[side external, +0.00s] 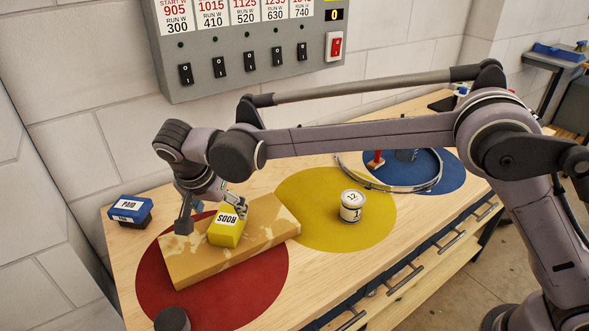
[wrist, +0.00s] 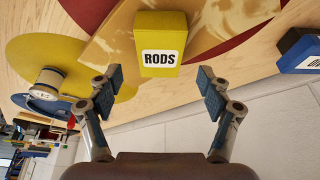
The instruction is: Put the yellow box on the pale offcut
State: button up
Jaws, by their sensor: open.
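The yellow box (side external: 228,231), labelled RODS, rests on the pale offcut (side external: 183,262), a blotchy tan slab lying on the red disc of the bench. In the wrist view the yellow box (wrist: 160,28) is at the top centre, with the offcut (wrist: 222,15) under and beside it. My gripper (side external: 213,200) is open just behind the box, on its wall side. In the wrist view the fingers of my gripper (wrist: 160,85) are spread and empty, with the box beyond their tips. I cannot tell in the side view whether a finger touches the box.
A blue PAID box (side external: 130,210) stands at the bench's left end. A hoop (side external: 405,190) lies by the blue disc (side external: 450,172). A dark cylinder (side external: 172,319) is at the front. A switch panel (side external: 245,68) hangs behind.

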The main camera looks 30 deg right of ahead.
jog(key=v, duration=0.6)
jog(key=s+d+r+n+y, duration=0.1)
jog(key=s+d+r+n, duration=0.15)
jog(key=d, duration=0.65)
jog(key=s+d+r+n+y, duration=0.1)
jog(key=s+d+r+n, duration=0.15)
jog(key=d, duration=0.75)
jog(key=s+d+f+n+t, duration=0.2)
jog(key=s+d+f, duration=0.2)
jog(key=s+d, duration=0.2)
jog(key=s+d+f+n+t+y, duration=0.1)
jog(key=s+d+f+n+t, duration=0.1)
jog(key=s+d, duration=0.5)
jog(key=shift+s+f, duration=0.9)
jog(key=shift+s, duration=0.35)
